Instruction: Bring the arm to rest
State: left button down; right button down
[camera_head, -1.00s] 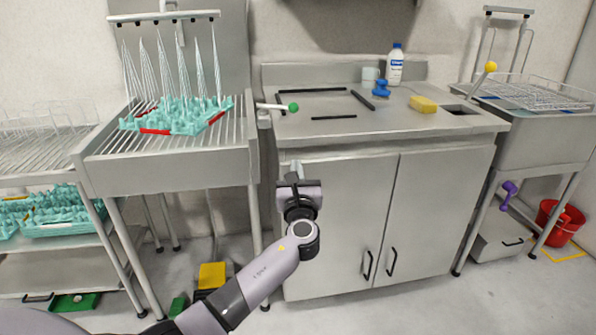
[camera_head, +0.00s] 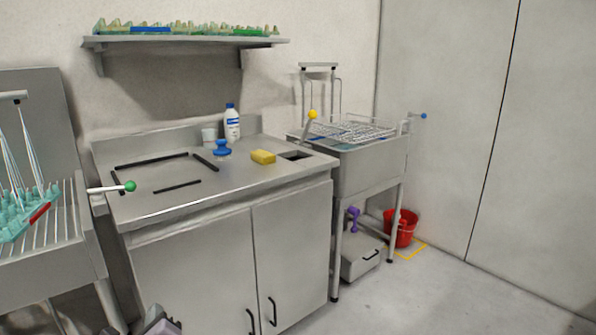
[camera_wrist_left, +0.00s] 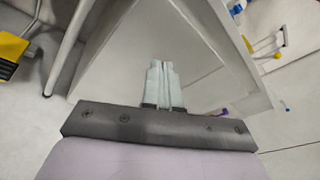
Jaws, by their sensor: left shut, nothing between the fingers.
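My left gripper (camera_wrist_left: 163,82) shows in the left wrist view with its two pale fingers together, shut and empty. Beyond the fingertips is the grey front of the steel cabinet (camera_wrist_left: 135,40), and nothing is seen touching them. In the head view only a small part of my left arm shows at the bottom left edge, in front of the cabinet (camera_head: 205,275). Its fingertips cannot be made out there. My right gripper is in neither view.
A steel counter (camera_head: 225,182) carries a white bottle (camera_head: 232,125), a blue object (camera_head: 222,150) and a yellow sponge (camera_head: 263,157). A green-knobbed lever (camera_head: 130,186) sticks out on the left. A red bucket (camera_head: 401,230) stands right. The floor (camera_head: 440,300) at the front right is clear.

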pick_arm(q)
jog(key=s+d+f+n+g+h+p, duration=0.1)
jog(key=s+d+f+n+h+p, duration=0.15)
jog(key=s+f+n, duration=0.35)
jog(key=s+d+f+n+g+h+p, duration=0.1)
jog(key=s+d+f+n+g+h, duration=0.2)
jog(key=s, duration=0.5)
jog(key=s+d+n+h+p, duration=0.2)
jog(key=s+d+n, duration=0.3)
jog(key=s+n, duration=0.7)
jog(key=shift+s+d+r+n+h, duration=0.25)
jog(key=shift+s+r+n+h, duration=0.15)
jog(key=shift+s+h, duration=0.45)
jog(key=shift+s+a, duration=0.15)
jog(key=shift+s, duration=0.05)
